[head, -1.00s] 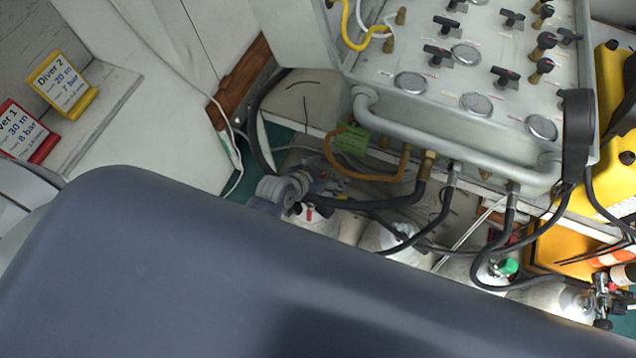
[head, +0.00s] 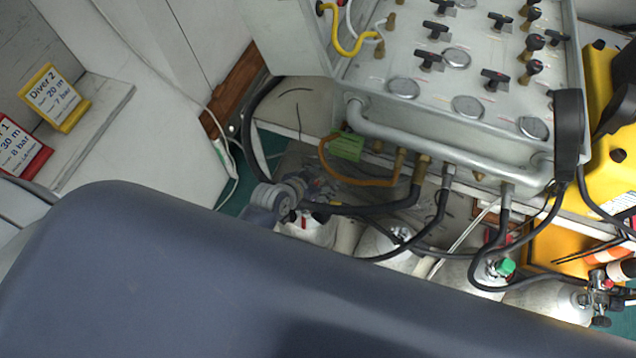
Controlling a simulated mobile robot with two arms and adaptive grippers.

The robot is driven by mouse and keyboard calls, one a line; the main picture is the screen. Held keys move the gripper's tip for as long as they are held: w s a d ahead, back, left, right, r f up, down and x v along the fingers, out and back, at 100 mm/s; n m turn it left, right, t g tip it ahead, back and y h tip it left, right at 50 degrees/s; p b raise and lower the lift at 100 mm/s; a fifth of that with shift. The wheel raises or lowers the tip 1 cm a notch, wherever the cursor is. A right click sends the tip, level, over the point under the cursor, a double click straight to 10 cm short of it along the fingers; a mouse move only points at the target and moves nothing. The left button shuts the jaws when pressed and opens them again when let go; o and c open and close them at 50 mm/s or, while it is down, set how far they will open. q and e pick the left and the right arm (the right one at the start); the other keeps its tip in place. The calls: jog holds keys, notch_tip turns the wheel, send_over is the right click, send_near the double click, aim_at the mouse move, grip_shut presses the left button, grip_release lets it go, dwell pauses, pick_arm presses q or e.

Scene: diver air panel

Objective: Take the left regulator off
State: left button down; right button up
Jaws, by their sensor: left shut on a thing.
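My left gripper (head: 312,188) is at the valve end of the leftmost white cylinder (head: 308,229), below the grey air panel. It is shut on what looks like the left regulator, at the top of that cylinder. The fingers and hoses hide most of the regulator, so I cannot tell whether it still touches the valve. A thick black hose (head: 375,209) runs from the gripper area to a brass fitting under the panel. My right gripper is not in view.
The grey panel (head: 440,105) with black knobs and gauges overhangs the cylinders. More cylinders (head: 385,246) lie to the right, one with a green knob (head: 504,267). Black hoses cross there. Yellow cases (head: 605,140) stand at right. My own arm fills the lower left.

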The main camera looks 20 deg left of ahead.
pick_arm(q)
jog(key=shift+w+r, duration=0.15)
jog(key=shift+r, duration=0.05)
jog(key=shift+r, duration=0.25)
notch_tip(320, 180, up, 6)
jog(key=shift+r, duration=0.15)
jog(key=s+a+b, duration=0.2)
jog(key=s+a, duration=0.1)
jog(key=s, duration=0.5)
jog(key=s+a+b, duration=0.1)
jog(key=s+a, duration=0.2)
jog(key=s, duration=0.5)
jog(key=shift+s+a+b, duration=0.25)
jog(key=shift+s+b, duration=0.1)
jog(key=shift+s, duration=0.05)
